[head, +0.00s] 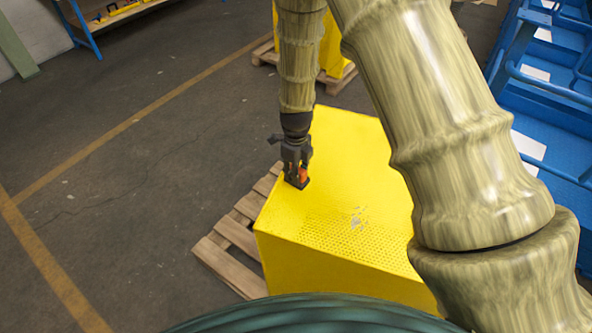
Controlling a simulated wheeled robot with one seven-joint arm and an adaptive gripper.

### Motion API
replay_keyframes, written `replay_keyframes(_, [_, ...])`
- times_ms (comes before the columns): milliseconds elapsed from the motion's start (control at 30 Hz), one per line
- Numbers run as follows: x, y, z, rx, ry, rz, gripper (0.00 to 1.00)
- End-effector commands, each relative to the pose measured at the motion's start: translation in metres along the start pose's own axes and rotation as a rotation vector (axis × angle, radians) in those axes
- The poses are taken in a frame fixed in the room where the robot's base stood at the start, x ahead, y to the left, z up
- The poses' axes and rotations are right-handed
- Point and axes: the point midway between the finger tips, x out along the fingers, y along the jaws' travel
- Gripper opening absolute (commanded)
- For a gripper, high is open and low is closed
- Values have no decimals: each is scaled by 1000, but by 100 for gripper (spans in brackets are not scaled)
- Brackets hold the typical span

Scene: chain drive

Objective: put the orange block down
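My gripper (297,179) points straight down at the left part of the yellow box's top. The orange block (303,174) shows as a small patch between its dark fingers, and the fingers look closed on it. The fingers hide most of the block. The fingertips are at or just above the top of the yellow box (345,150), near its left edge. From this view I cannot tell whether the block touches the surface.
The yellow box stands on a wooden pallet (238,238). Its top has free room right of the gripper, partly hidden by my arm. Another yellow object (334,52) on a pallet stands behind. Blue racks (555,100) line the right. The floor at left is clear.

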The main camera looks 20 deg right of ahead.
Motion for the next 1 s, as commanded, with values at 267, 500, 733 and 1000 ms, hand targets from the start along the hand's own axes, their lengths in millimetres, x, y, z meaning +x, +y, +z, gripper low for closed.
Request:
replay_keyframes(267, [0, 0, 0, 0, 0, 0, 50])
replay_keyframes(500, [-5, 0, 0, 0, -1, 0, 50])
replay_keyframes(733, [-21, -1, 1, 1, -2, -2, 50])
replay_keyframes(1000, [-53, 0, 1, 0, -2, -2, 50])
